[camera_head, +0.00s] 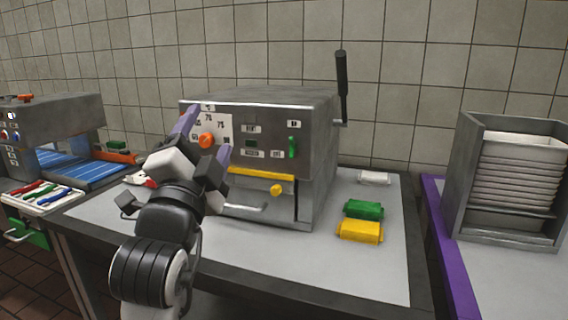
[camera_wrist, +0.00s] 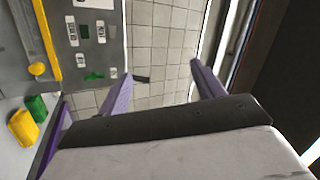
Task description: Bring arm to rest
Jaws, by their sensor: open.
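My gripper (camera_head: 205,137) is raised in front of the left part of a grey metal machine (camera_head: 318,150), with its two purple fingers spread apart. Nothing is held. My arm covers part of the machine's front and of the table's left side. The machine has an orange knob (camera_head: 207,141), a green switch (camera_head: 293,147), a yellow bar (camera_head: 262,174) and a black lever (camera_head: 342,85) pointing up at its right.
A green block (camera_head: 363,209), a yellow block (camera_head: 360,231) and a white block (camera_head: 374,178) lie on the grey table (camera_head: 360,275) right of the machine. A metal rack (camera_head: 462,175) of stacked trays stands at far right. A blue-belted machine (camera_head: 60,115) and tool tray (camera_head: 45,196) are at left.

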